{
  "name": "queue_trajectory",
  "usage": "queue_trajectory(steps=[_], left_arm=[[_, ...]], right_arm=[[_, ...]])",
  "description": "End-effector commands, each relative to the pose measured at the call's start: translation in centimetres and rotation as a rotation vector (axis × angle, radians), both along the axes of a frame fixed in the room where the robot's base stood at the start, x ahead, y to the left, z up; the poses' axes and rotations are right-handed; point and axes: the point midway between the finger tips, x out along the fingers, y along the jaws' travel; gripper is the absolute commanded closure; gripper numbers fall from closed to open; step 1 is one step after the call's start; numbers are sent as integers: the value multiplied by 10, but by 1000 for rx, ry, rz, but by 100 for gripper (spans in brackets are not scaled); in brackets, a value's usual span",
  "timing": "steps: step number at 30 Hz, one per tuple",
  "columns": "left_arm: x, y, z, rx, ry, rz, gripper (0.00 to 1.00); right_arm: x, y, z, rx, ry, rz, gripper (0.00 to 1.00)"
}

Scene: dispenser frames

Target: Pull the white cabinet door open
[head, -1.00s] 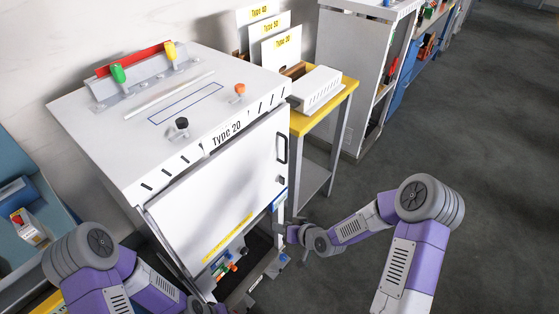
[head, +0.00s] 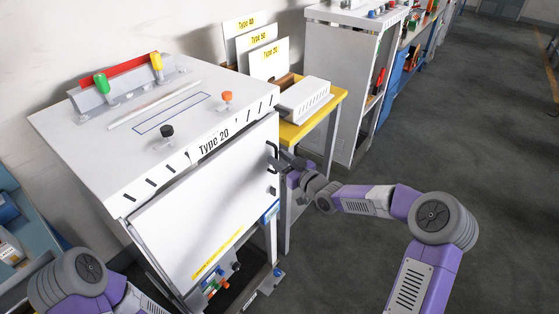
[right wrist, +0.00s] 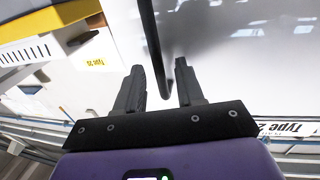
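The white cabinet door (head: 205,205) is the large panel on the front of the cabinet marked "Type 20" (head: 75,130) in the head view. It has a dark handle (head: 271,158) near its right edge. My right gripper (head: 284,164) is beside the handle. In the right wrist view my right gripper (right wrist: 158,82) is open, with its two fingers apart. The black handle bar (right wrist: 152,40) runs down between the fingers, nearer the left one, with a visible gap. Whether a finger touches it I cannot tell. My left gripper is out of view; only my left arm shows.
A yellow-topped table (head: 315,118) with a white box (head: 304,98) stands right of the cabinet. Small coloured parts (head: 215,286) show in the opening below the door. A blue bench (head: 28,215) is at the left. The grey floor at the right is clear.

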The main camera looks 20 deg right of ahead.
Motion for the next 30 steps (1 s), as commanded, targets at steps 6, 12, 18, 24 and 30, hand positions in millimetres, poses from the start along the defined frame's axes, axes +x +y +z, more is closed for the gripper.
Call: queue_trajectory(steps=[6,12,18,24,30], left_arm=[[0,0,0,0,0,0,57],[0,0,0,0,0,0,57],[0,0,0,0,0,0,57],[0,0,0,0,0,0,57],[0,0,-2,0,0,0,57]], right_arm=[[3,2,0,0,1,0,62],[3,2,0,0,1,0,78],[3,2,0,0,1,0,100],[3,2,0,0,1,0,100],[3,4,-1,1,2,-2,100]])
